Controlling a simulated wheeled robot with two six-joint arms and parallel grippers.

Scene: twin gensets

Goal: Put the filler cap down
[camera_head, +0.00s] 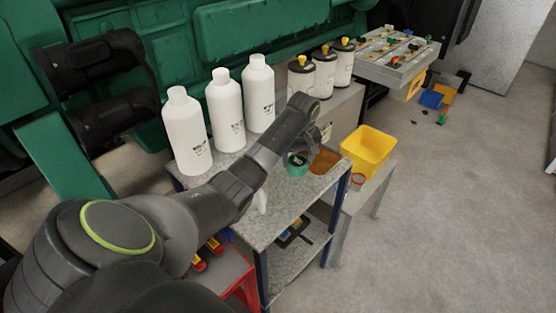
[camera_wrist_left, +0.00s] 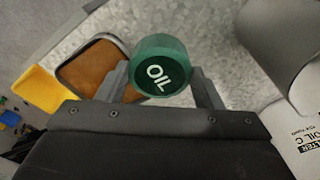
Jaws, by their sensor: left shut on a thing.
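The filler cap (camera_wrist_left: 160,68) is green with the white word OIL on top. In the left wrist view it sits between the two fingers of my left gripper (camera_wrist_left: 162,84), which is shut on it. In the head view the green cap (camera_head: 297,160) shows at the tip of my left gripper (camera_head: 298,158), over the right part of the grey speckled table top (camera_head: 285,208). I cannot tell whether the cap touches the table. My right gripper is not in view.
A brown-lined tray (camera_wrist_left: 95,68) lies close beside the cap. White bottles (camera_head: 187,130) stand at the table's back left. A yellow bin (camera_head: 367,150) stands to the right on a lower stand. Yellow-topped canisters (camera_head: 324,70) stand behind. A green engine (camera_head: 265,30) fills the background.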

